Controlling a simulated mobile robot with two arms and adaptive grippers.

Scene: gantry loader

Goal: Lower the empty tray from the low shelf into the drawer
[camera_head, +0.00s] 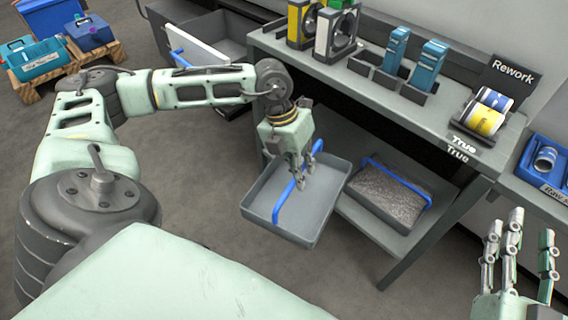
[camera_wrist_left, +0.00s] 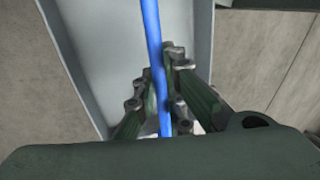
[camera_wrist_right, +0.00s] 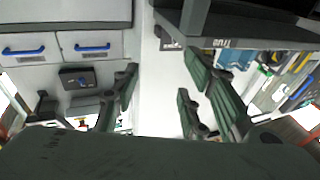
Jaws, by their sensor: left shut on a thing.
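The empty grey tray (camera_head: 320,218) with a blue handle (camera_head: 284,201) hangs from my left gripper (camera_head: 303,172), clear of the low shelf (camera_head: 385,238) and to its left. The left gripper is shut on the handle. In the left wrist view the fingers (camera_wrist_left: 165,95) close around the blue handle (camera_wrist_left: 152,40), with the tray's bare floor (camera_wrist_left: 108,50) behind. The open drawer (camera_head: 196,48), with a white front and blue handle, is at the upper left under the bench; its visible inside looks empty. My right gripper (camera_head: 520,238) is open and empty at the lower right.
A second tray (camera_head: 390,192) filled with grey granules sits on the low shelf. The bench top above (camera_head: 330,68) holds fixtures, blue parts and a Rework sign (camera_head: 512,72). Blue and teal boxes stand on a pallet (camera_head: 110,62). Floor between arm and drawer is clear.

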